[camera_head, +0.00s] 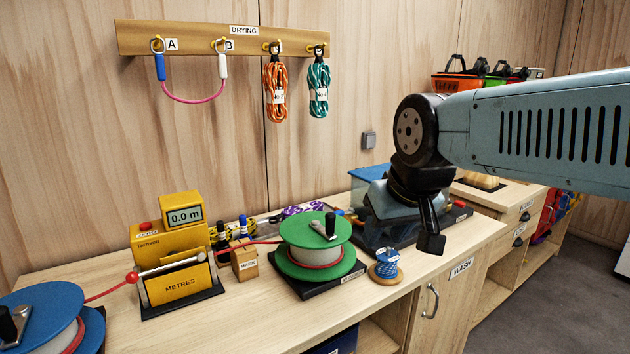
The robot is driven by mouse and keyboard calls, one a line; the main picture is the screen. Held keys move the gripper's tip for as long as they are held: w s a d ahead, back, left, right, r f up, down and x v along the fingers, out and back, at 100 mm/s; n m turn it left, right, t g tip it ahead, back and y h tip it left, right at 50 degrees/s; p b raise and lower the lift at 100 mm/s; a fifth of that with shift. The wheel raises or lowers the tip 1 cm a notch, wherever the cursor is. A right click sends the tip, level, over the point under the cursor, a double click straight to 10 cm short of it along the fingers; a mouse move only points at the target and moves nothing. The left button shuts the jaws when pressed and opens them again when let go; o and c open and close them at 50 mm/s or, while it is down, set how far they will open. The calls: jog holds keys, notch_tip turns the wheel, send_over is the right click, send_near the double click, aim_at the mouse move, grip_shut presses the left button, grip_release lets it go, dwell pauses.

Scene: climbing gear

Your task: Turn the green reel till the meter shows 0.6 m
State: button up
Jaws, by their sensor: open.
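The green reel (306,255) lies flat on a black base on the bench. It has a dark crank handle (324,229) on top, and pink-red cord is wound on its pale core. The yellow meter (172,258) stands to its left, and its display (184,216) reads 0.0 m. Cord runs from the green reel to the meter, and on to a blue reel (45,312) at the lower left. My gripper (430,243) hangs to the right of the green reel, apart from it. It looks empty; one finger shows clearly and the other is mostly hidden.
A small spool of blue cord (386,266) stands right of the green reel. A wooden block with markers (243,262) stands between meter and reel. A blue bin (371,182) is behind my gripper. A drying rack (230,38) with hanging cords is on the wall.

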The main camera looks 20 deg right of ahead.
jog(key=o, duration=0.3)
jog(key=shift+w+r, duration=0.1)
jog(key=shift+w, duration=0.1)
jog(key=n+g+h, duration=0.2)
jog(key=n+h, duration=0.1)
jog(key=n, duration=2.5)
send_near(330, 214)
jog(key=x, duration=1.2)
jog(key=shift+f, duration=0.4)
